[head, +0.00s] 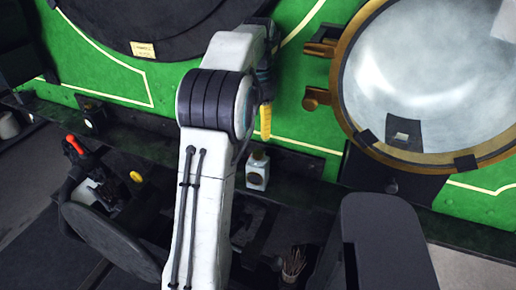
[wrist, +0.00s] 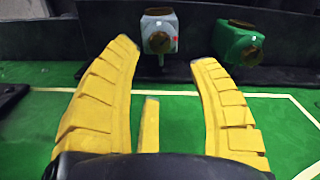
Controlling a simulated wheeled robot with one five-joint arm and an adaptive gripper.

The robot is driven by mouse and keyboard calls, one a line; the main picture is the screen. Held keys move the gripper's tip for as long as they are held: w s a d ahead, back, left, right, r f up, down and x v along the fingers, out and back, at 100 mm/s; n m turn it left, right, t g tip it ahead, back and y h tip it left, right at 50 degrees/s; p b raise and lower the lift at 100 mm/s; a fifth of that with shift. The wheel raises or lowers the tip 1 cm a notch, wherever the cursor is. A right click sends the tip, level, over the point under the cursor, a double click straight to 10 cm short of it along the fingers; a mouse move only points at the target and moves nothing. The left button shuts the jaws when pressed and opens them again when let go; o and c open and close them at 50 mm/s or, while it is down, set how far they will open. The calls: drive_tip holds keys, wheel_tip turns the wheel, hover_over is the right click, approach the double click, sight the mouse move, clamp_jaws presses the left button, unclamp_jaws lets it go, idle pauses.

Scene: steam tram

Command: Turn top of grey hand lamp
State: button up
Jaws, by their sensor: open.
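The grey hand lamp (wrist: 160,36) stands on a dark ledge in the wrist view, with a round brown lens on its face and a dark part at its upper end. My gripper (wrist: 165,54) is open, its yellow fingers spread apart. The lamp shows in the gap beyond the fingertips, apart from them, and nothing is held. In the head view a pale grey box, seemingly this lamp (head: 257,171), sits on the ledge just below a yellow finger of my gripper (head: 265,122).
A green lamp (wrist: 239,43) stands right of the grey one, close by. A green wall (head: 300,95) with cream lines rises behind the ledge. A large brass-rimmed round door (head: 345,105) is at the right. A red-tipped lever (head: 72,142) and dark fittings lie left.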

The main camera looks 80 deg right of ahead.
sight(258, 152)
wheel_tip(258, 152, down, 2)
drive_tip(key=shift+f+n+b, duration=0.15)
drive_tip(key=shift+n+b, duration=0.25)
drive_tip(key=shift+n, duration=0.8)
drive_tip(key=shift+f+b, duration=0.5)
drive_tip(key=shift+f, duration=2.95)
clamp_jaws()
